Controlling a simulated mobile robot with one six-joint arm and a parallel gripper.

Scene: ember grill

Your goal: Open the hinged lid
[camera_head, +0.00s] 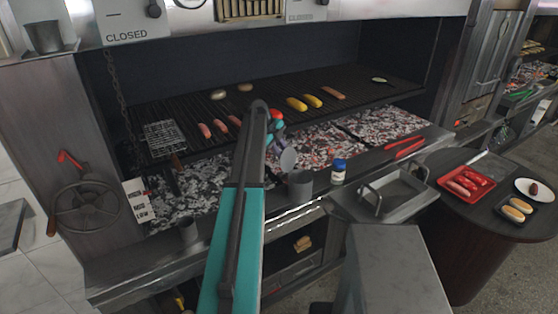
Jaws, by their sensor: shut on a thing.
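A grey round disc (288,160), which looks like a hinged lid, stands tilted up above the back of a grey metal cup (300,184). The cup stands on the grill's front ledge. The hinge is too small to make out. My gripper (277,140) is just above the upper edge of the disc. It seems shut on that edge, though my arm hides part of the fingers.
A white jar with a blue cap (338,171) stands right of the cup, near a steel tray (392,193) and red tongs (403,148). Glowing coals (340,135) lie behind the ledge under the grate (270,88). A smaller cup (189,231) stands left.

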